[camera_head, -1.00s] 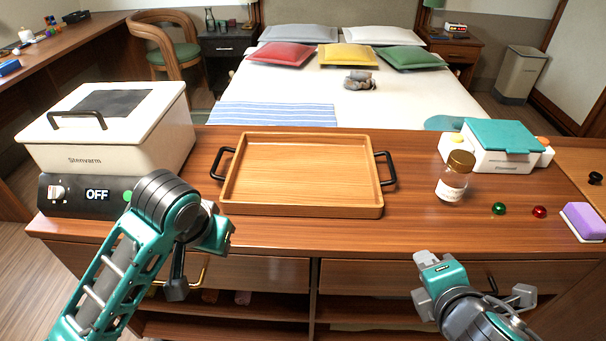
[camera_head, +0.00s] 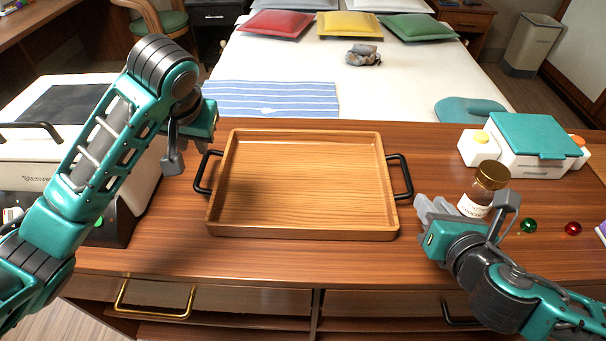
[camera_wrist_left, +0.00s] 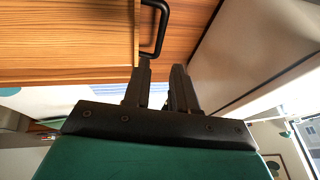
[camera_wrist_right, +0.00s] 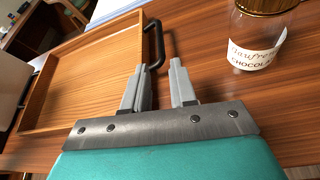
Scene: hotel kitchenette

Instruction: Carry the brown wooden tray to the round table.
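The brown wooden tray (camera_head: 305,232) lies flat on the wooden counter, empty, with a black handle on each short side. My left gripper (camera_head: 172,160) is beside the left handle (camera_head: 203,173). In the left wrist view its fingers (camera_wrist_left: 158,82) are apart and empty, just short of that handle (camera_wrist_left: 158,38). My right gripper (camera_head: 425,205) is just right of and in front of the right handle (camera_head: 404,176). In the right wrist view its fingers (camera_wrist_right: 160,80) are apart, with the handle (camera_wrist_right: 157,40) just beyond them. The round table is not recognisable in view.
A glass jar with a gold lid (camera_head: 491,176) stands close beside my right gripper. A white box with a teal lid (camera_head: 530,137) sits behind it. Green (camera_head: 528,225) and red (camera_head: 573,228) small balls lie to the right. A white warmer (camera_head: 28,172) stands at left.

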